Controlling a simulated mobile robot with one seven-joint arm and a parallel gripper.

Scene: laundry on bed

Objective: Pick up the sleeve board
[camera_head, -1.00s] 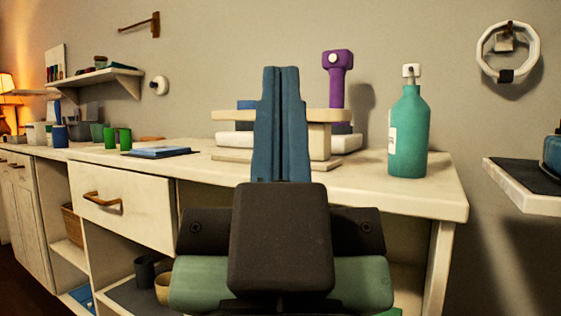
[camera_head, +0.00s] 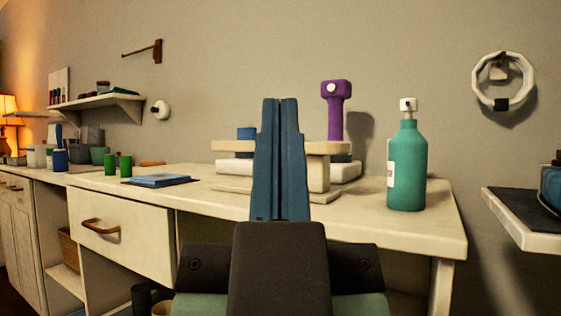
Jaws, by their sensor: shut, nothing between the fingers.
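What looks like the sleeve board (camera_head: 326,148) stands on the white counter (camera_head: 400,228). It is a cream narrow top on an upright support with a flat base, and its middle is hidden behind my fingers. My gripper (camera_head: 280,100) points forward, its two long blue fingers shut together and empty. In the picture the fingers overlap the board and their tips rise above its top. I cannot tell how far in front of the board they are; no grasp shows.
A purple upright tool (camera_head: 335,110) appears on or behind the board's right end. A teal pump bottle (camera_head: 406,170) stands to the right. A white side shelf (camera_head: 520,220) juts out at right.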

